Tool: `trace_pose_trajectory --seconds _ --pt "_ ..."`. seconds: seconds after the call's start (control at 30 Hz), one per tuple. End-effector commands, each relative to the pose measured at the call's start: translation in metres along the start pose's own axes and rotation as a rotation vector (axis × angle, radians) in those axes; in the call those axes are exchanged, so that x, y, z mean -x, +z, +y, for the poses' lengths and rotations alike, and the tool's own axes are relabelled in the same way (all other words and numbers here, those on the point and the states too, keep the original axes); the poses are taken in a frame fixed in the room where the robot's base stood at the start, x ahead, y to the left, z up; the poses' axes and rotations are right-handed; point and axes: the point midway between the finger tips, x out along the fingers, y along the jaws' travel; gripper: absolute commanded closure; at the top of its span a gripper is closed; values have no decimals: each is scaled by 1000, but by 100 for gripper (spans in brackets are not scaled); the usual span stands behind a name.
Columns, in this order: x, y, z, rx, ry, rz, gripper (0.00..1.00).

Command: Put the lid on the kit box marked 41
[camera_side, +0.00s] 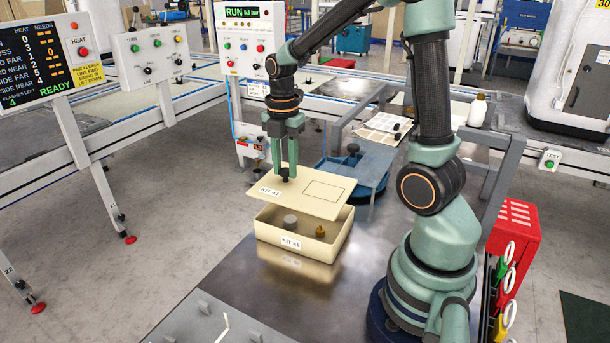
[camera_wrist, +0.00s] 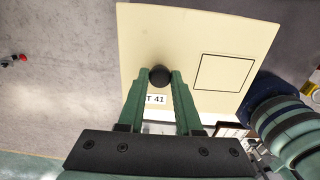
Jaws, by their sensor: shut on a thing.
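The open cream kit box (camera_side: 318,250), labelled KIT 41 on its front, stands on the dark metal table. A grey cylinder (camera_side: 290,222) and a brass piece (camera_side: 320,231) show inside. My gripper (camera_side: 285,176) is shut on the dark knob of the cream lid (camera_side: 323,192). It holds the lid above the box, shifted somewhat to the left and back, with a gap at the front. In the wrist view, the lid (camera_wrist: 205,35) has a partly hidden label reading "T 41" between the fingers (camera_wrist: 160,78).
A blue tray or fixture (camera_side: 352,172) stands behind the box. A pale sheet or tray (camera_side: 384,126) and a white bottle (camera_side: 478,110) are farther back. A grey plate (camera_side: 205,320) lies at the front left. A red tagged rack (camera_side: 512,250) stands right. Table before the box is clear.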

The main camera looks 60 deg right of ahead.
Motion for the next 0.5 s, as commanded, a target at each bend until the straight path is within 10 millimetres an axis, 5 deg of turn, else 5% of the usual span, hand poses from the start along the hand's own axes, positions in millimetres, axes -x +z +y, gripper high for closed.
trace_pose_trajectory --seconds 0.5 --pt "-36 4 -2 2 -3 1 100"
